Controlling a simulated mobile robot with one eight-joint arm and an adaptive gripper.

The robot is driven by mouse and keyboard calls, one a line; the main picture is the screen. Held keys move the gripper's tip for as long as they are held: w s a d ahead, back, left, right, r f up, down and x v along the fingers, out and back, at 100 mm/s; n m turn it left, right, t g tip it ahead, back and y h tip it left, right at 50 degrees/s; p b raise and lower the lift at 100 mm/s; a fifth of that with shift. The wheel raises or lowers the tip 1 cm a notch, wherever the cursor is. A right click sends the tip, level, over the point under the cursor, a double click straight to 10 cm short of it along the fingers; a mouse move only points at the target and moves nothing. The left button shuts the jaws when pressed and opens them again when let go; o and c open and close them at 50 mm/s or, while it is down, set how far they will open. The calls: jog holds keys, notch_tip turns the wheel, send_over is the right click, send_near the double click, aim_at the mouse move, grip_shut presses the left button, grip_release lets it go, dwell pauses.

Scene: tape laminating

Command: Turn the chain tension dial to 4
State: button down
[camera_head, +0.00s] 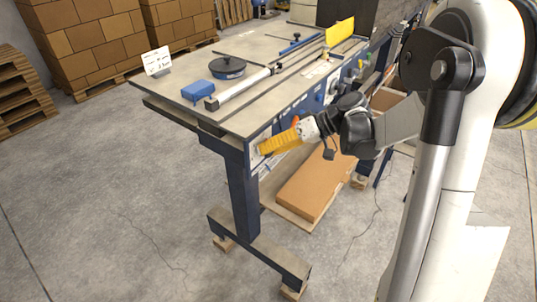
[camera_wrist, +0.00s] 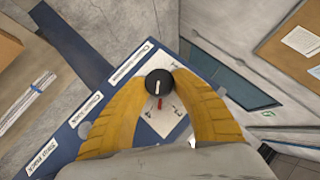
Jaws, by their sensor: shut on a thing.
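In the wrist view a black round dial knob (camera_wrist: 157,82) with a white pointer line stands on a white scale plate on the blue panel. My gripper's two yellow fingers (camera_wrist: 158,86) are closed around the knob, one on each side. A small red mark shows just below the knob. Dark scale marks show on the plate (camera_wrist: 162,122), too small to read surely; the fingers cover part of the plate. In the head view my gripper (camera_head: 264,150) reaches the near end of the machine's front panel and hides the knob.
The laminating table (camera_head: 185,78) carries a blue box (camera_head: 197,91), a black round disc (camera_head: 227,67) and a metal bar. Under it lies a cardboard box (camera_head: 314,183). Stacked cartons (camera_head: 85,40) and pallets stand behind. Floor is clear in front of the table.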

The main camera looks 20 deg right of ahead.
jog(key=shift+f+m+g+y+b, duration=0.1)
jog(key=shift+m+g+y+b, duration=0.4)
jog(key=shift+m+y+b, duration=0.6)
jog(key=shift+y, duration=0.3)
jog(key=c, duration=1)
grip_release()
jog(key=shift+d, duration=0.15)
jog(key=v, duration=1.1)
jog(key=shift+d+r, duration=0.2)
jog(key=shift+d, duration=0.15)
